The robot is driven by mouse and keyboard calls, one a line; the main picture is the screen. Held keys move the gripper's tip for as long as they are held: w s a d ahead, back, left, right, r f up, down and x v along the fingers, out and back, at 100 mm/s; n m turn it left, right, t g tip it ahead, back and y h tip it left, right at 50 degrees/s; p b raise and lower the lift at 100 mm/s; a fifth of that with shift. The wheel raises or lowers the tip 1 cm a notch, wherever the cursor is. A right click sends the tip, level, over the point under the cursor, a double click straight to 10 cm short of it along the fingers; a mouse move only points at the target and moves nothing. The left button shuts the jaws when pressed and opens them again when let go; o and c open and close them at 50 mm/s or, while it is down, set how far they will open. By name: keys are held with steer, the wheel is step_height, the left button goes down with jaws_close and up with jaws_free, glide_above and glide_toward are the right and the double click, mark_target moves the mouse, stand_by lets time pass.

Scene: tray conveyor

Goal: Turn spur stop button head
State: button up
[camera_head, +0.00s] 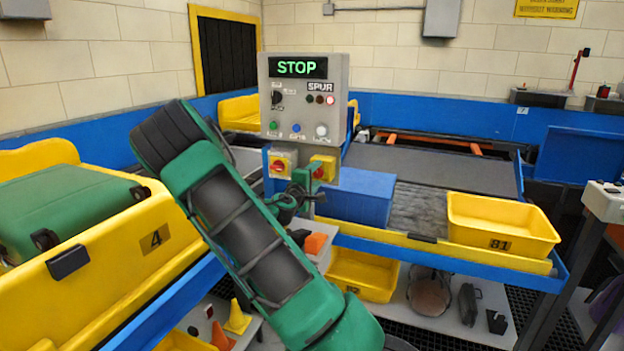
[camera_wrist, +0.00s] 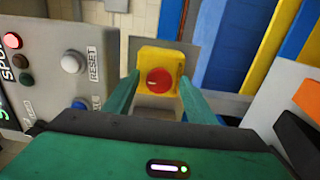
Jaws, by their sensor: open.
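The spur stop button is a round red head (camera_wrist: 160,80) on a yellow box (camera_wrist: 158,58). In the wrist view it is centred between the two green fingers of my open gripper (camera_wrist: 159,86). In the head view the yellow box (camera_head: 328,161) sits below the control panel, and my gripper (camera_head: 305,182) is in front of it, partly covering the red head. The fingers flank the head in the picture; whether they touch it I cannot tell. Nothing is held.
The grey control panel (camera_head: 303,110) shows STOP in green, with a lit red lamp. A blue bin (camera_head: 358,194) and yellow tray (camera_head: 502,222) stand right on the conveyor. An orange block (camera_head: 315,244) lies below.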

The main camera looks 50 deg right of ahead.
steer(key=shift+c, duration=0.2)
steer(key=c, duration=1)
steer(key=shift+w+a+f, duration=0.1)
steer(key=shift+a, duration=0.2)
steer(key=shift+d, duration=0.2)
steer(key=shift+d+m, duration=0.1)
steer(key=shift+m, duration=0.3)
steer(key=m, duration=0.6)
steer(key=shift+s, duration=0.25)
steer(key=shift+m, duration=0.3)
steer(key=shift+d, duration=0.1)
